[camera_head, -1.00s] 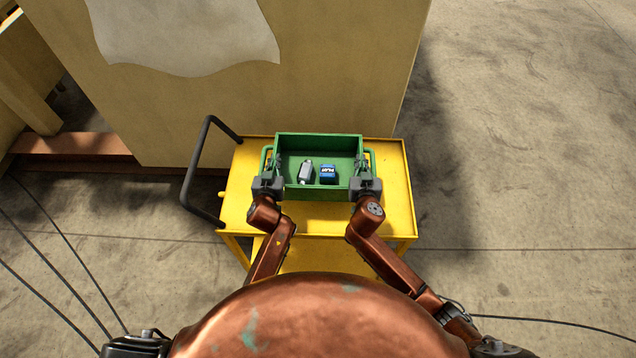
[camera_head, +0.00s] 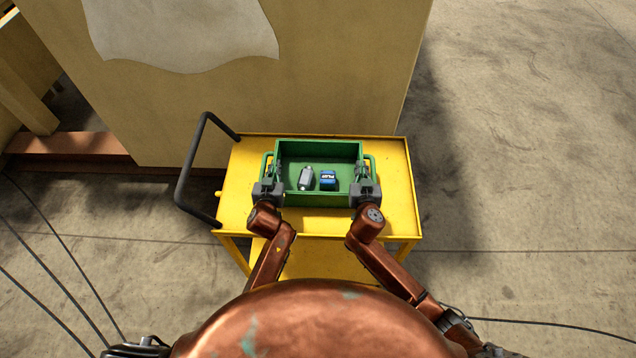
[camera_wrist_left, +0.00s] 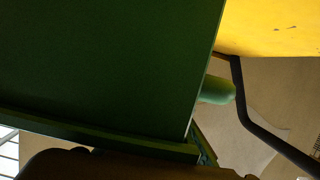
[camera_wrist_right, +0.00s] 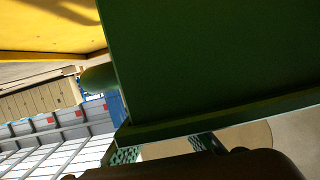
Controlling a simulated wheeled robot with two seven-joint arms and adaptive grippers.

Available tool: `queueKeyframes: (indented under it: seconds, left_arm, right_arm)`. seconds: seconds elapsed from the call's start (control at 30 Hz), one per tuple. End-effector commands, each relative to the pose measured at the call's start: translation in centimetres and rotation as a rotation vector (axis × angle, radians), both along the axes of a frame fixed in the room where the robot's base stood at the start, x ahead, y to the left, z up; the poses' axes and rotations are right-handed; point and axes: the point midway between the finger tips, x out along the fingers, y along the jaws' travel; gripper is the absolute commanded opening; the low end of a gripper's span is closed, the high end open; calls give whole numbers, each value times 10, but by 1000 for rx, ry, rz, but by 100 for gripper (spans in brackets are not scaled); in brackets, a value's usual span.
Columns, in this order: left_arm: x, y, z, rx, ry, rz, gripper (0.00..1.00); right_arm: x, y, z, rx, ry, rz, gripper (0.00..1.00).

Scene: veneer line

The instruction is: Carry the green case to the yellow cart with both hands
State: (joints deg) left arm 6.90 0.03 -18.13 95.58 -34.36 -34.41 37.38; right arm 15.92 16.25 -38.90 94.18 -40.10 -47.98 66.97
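The green case (camera_head: 320,200) is an open box with a handle on each side, held level over the yellow cart's top (camera_head: 398,200). I cannot tell whether its bottom touches the cart. A grey metal part (camera_head: 306,178) and a blue box (camera_head: 328,178) lie inside it. My left gripper (camera_head: 273,172) is shut at the left handle (camera_head: 266,162). My right gripper (camera_head: 362,172) is shut at the right handle (camera_head: 372,163). The case's dark green wall fills much of the left wrist view (camera_wrist_left: 100,60) and right wrist view (camera_wrist_right: 210,60). The fingertips are mostly hidden.
The cart's black push handle (camera_head: 182,180) stands out at its left. A large tan panel block (camera_head: 340,70) with a pale sheet (camera_head: 185,35) stands just behind the cart. Cables lie on the floor at the left.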

Motion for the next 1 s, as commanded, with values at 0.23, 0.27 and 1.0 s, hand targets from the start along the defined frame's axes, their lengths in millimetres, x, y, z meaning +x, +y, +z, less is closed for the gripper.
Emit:
queueKeyframes:
  seconds: [0.23, 0.27, 1.0]
  left_arm:
    - [0, 3, -2, 2, 2, 4, 18]
    - [0, 3, -2, 2, 2, 4, 20]
    - [-68, 1, 19, -2, 2, 3, 22]
  right_arm:
    - [0, -3, -2, -3, 2, -6, 18]
    - [0, -3, -2, -3, 2, -5, 20]
    - [0, 0, -2, 0, 0, -1, 22]
